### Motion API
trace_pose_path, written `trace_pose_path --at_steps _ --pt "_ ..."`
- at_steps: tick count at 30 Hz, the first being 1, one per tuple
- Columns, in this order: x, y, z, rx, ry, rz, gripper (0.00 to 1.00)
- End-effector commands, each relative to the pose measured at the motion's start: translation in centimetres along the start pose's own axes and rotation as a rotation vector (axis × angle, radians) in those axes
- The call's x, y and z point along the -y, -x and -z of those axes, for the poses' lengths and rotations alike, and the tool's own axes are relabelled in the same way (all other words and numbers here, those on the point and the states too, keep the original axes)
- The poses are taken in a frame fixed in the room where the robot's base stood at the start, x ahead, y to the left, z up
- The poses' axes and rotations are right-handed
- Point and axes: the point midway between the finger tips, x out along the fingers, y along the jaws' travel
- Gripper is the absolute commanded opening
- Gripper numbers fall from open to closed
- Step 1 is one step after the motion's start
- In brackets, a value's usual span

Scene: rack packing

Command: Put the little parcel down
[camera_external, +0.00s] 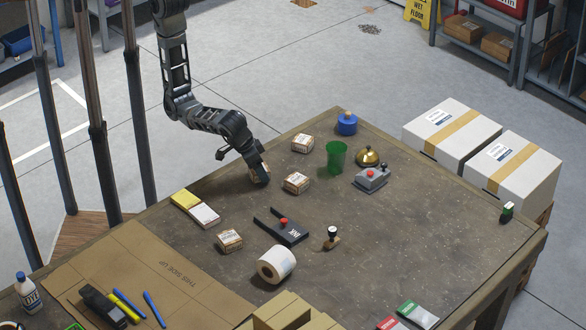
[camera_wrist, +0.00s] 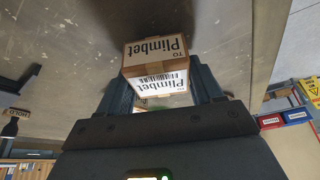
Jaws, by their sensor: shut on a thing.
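My gripper (camera_external: 262,178) is low over the far left edge of the brown table (camera_external: 400,235), shut on a little parcel (camera_external: 257,170). In the wrist view the parcel (camera_wrist: 155,52) is a small cardboard box with white labels reading "TO Plimbet", between the two dark fingers (camera_wrist: 165,88). The fingers cover part of it in the external view. I cannot tell whether its underside touches the table. Three similar little parcels stand apart on the table: one beyond to the right (camera_external: 303,143), one just right (camera_external: 297,183), and one nearer the front (camera_external: 230,240).
A green cup (camera_external: 337,158), blue pot (camera_external: 347,124), brass bell (camera_external: 367,156) and grey device (camera_external: 371,178) stand right of my gripper. Sticky notes (camera_external: 185,200), a black tray-like piece (camera_external: 281,226), stamp (camera_external: 332,238) and tape roll (camera_external: 276,265) lie nearer. The table's right middle is clear.

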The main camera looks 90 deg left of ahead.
Motion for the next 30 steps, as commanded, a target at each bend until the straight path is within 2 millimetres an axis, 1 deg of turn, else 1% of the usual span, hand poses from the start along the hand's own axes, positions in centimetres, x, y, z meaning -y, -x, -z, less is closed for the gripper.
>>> trace_pose_path --at_steps 1,3,14,15,22,30 --pt "0.06 -0.50 -0.25 0.001 -0.001 0.002 0.34" --pt "0.02 -0.84 -0.38 0.000 -0.001 -0.001 0.34" --pt "0.00 -1.15 -0.49 0.001 0.000 0.000 0.34" --pt "0.00 -1.12 -0.49 0.001 0.000 -0.001 0.68" --pt "-0.01 -1.09 -0.48 0.001 -0.001 -0.001 0.90" --pt "-0.03 -0.95 -0.42 0.001 -0.001 -0.002 0.91"
